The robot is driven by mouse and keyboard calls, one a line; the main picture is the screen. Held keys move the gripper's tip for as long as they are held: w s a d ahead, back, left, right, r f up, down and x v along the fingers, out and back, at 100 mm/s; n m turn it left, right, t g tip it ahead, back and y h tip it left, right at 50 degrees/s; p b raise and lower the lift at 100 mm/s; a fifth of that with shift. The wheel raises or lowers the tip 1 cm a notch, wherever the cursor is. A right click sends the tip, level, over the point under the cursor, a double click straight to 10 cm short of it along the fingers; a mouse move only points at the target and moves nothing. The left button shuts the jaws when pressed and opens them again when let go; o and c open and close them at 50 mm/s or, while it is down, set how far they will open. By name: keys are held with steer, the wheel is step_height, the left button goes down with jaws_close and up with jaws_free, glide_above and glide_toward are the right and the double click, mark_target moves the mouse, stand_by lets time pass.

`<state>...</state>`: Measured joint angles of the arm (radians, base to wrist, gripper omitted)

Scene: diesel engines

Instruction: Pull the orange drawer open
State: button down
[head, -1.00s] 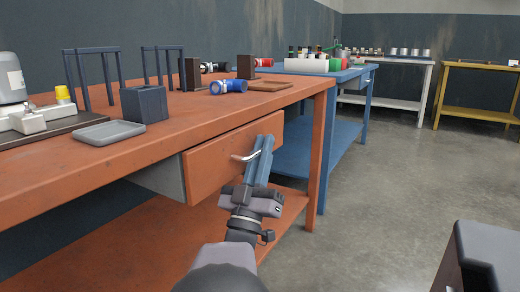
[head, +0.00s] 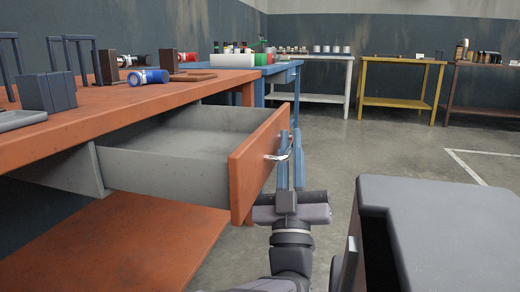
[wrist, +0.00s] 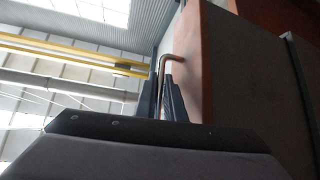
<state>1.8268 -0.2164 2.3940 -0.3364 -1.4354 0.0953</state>
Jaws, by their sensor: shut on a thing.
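The orange drawer (head: 262,160) hangs under the orange workbench and stands well out from it. Its grey inside (head: 190,145) shows and looks empty. A silver bar handle (head: 276,157) is on its front. My gripper (head: 290,155) has its two blue-grey fingers at the handle, shut on it. In the wrist view my gripper (wrist: 160,98) has the bent handle (wrist: 162,66) between its fingers, beside the drawer front (wrist: 193,70).
The orange workbench (head: 150,99) carries dark frames, a grey box (head: 48,92) and a blue cylinder (head: 148,77). A dark grey cabinet-like block (head: 440,215) stands at the right. Clear floor (head: 335,150) lies between it and the drawer.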

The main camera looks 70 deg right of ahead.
steer(key=shift+s, duration=1.4)
steer(key=c, duration=2.1)
jaws_free()
steer(key=shift+r, duration=0.1)
